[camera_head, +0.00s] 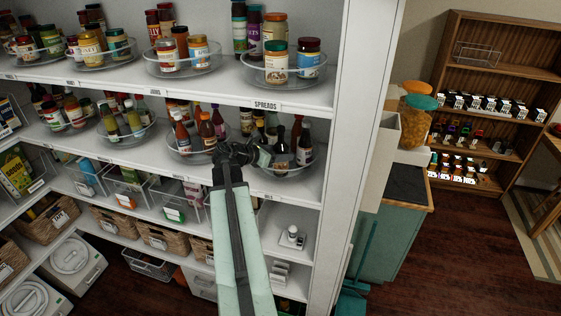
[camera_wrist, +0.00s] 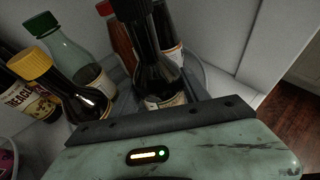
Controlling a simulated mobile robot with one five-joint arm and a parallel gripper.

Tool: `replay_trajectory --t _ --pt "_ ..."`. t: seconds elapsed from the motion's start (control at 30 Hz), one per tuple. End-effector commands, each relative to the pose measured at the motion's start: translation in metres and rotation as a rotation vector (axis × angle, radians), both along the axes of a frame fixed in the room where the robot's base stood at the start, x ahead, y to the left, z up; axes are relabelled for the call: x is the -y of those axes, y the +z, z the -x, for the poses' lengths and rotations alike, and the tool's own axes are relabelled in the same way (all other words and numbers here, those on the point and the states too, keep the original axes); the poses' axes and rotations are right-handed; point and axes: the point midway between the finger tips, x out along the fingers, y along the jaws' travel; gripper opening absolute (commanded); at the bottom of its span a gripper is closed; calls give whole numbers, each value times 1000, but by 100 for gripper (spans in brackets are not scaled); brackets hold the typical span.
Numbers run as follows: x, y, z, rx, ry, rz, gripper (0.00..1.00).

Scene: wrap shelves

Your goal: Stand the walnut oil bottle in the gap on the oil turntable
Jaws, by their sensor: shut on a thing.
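My gripper (camera_head: 250,154) is shut at the oil turntable (camera_head: 287,190), a clear round tray at the right end of the middle shelf. In the wrist view, a dark bottle (camera_wrist: 158,72) with a black cap stands upright right in front of my gripper; I take it to be the walnut oil bottle, held over or on the turntable. Its label is too small to read, and my gripper hides its lower part. Around it are a yellow-capped bottle (camera_wrist: 50,85), a green-capped bottle (camera_wrist: 75,50), a red-capped bottle (camera_wrist: 117,35) and another dark bottle (camera_wrist: 165,25) close behind.
A turntable of sauces (camera_head: 184,155) stands just left of the oils. The shelf above, with spreads jars (camera_head: 277,62), overhangs my gripper. The white side panel (camera_head: 340,120) closes the right side. The wrist view shows a wall (camera_wrist: 225,40) beside the turntable.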

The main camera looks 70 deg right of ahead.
Motion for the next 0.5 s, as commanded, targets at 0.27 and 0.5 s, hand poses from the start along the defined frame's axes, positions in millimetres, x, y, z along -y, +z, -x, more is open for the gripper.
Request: replay_trajectory --t 0.27,0.5 --pt "0 -1 0 -1 1 1 0" --pt "0 -1 0 0 0 0 75"
